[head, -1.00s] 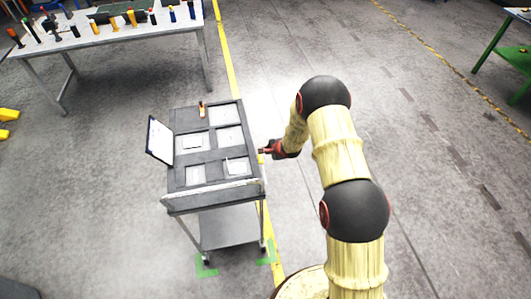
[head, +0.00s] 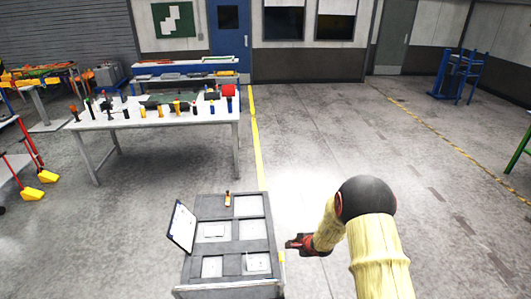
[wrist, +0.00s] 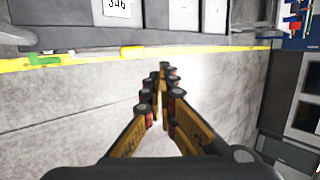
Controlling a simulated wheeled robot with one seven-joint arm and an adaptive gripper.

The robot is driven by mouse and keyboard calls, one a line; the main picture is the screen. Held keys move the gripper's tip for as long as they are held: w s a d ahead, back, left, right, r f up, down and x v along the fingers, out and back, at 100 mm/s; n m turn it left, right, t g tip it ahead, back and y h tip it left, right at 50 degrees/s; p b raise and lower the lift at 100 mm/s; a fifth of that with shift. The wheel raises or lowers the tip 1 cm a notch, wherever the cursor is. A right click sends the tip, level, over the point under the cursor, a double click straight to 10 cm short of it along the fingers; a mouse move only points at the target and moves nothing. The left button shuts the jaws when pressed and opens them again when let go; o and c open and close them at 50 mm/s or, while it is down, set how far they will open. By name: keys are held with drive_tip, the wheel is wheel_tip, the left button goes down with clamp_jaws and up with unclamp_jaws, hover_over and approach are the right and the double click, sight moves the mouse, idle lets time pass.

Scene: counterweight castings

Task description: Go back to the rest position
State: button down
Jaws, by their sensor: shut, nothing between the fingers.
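My gripper (head: 292,243) is just right of a dark grey cart (head: 232,247) in the head view, apart from its top as far as I can tell. In the wrist view my gripper (wrist: 160,72) points over bare floor, its two fingers together at the tips with nothing between them. The cart's side runs along the top of the wrist view. My arm bends at a black joint to the right of the cart.
The cart top has several light recessed panels, a tilted clipboard (head: 181,227) and a small orange-handled item (head: 228,199). A white table (head: 150,118) with several tools stands behind it. A yellow line (head: 256,140) runs along the floor.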

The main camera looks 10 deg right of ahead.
drive_tip(key=s+d+f+n+g+h+b, duration=0.1)
drive_tip(key=s+d+n+g+h, duration=0.1)
drive_tip(key=s+d+n, duration=0.4)
drive_tip(key=s+d+n+g+h, duration=0.1)
drive_tip(key=s+n+g+h, duration=0.15)
drive_tip(key=s, duration=0.55)
drive_tip(key=s+a+r+n+g+b, duration=0.1)
drive_tip(key=s+r+n+b, duration=0.25)
drive_tip(key=s+r, duration=0.35)
drive_tip(key=s+r+n+g+b, duration=0.25)
drive_tip(key=s+r+b, duration=0.2)
drive_tip(key=s, duration=0.45)
drive_tip(key=s+a+r+n+t+y+b, duration=0.1)
drive_tip(key=s+a+t+b, duration=0.2)
drive_tip(key=s+b, duration=0.4)
drive_tip(key=s+a+r+n+t+y+b, duration=0.1)
drive_tip(key=s+a+r+t+b, duration=0.1)
drive_tip(key=s+b, duration=0.5)
drive_tip(key=a+t+b, duration=0.1)
drive_tip(key=b, duration=0.2)
drive_tip(key=shift+a+r+n, duration=0.25)
drive_tip(key=shift+r+n, duration=0.05)
drive_tip(key=shift+n, duration=0.05)
